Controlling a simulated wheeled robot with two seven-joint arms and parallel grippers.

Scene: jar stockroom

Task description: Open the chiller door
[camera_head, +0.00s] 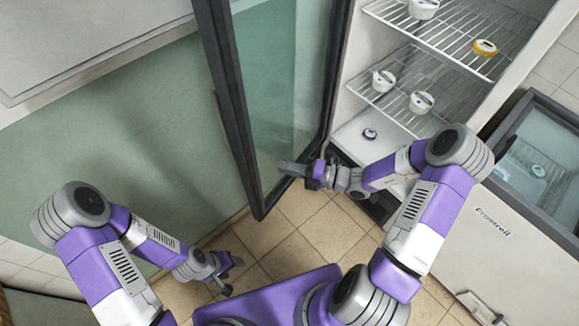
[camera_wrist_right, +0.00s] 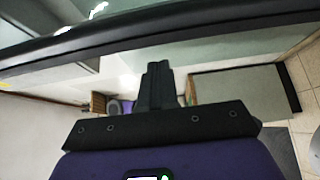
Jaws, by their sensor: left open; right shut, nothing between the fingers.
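The chiller door (camera_head: 275,85), a glass pane in a dark frame, stands swung open to the left of the chiller (camera_head: 352,105). The shelves inside show through the opening. My right gripper (camera_head: 285,167) is shut and empty, overlapping the lower part of the door in the head view. In the right wrist view, its closed fingers (camera_wrist_right: 157,75) point at the dark door frame (camera_wrist_right: 160,35), which crosses just beyond them. I cannot tell whether they touch it. My left gripper (camera_head: 237,274) is open and empty, low above the floor, left of the door's bottom corner. The door handle is not clearly visible.
White tubs (camera_head: 421,102) and a yellow-ringed one (camera_head: 485,47) sit on the chiller's wire shelves. A chest freezer (camera_head: 490,235) with a glass top stands at the right. Tiled floor (camera_head: 290,245) is free below the door. A pale panel (camera_head: 90,40) is at upper left.

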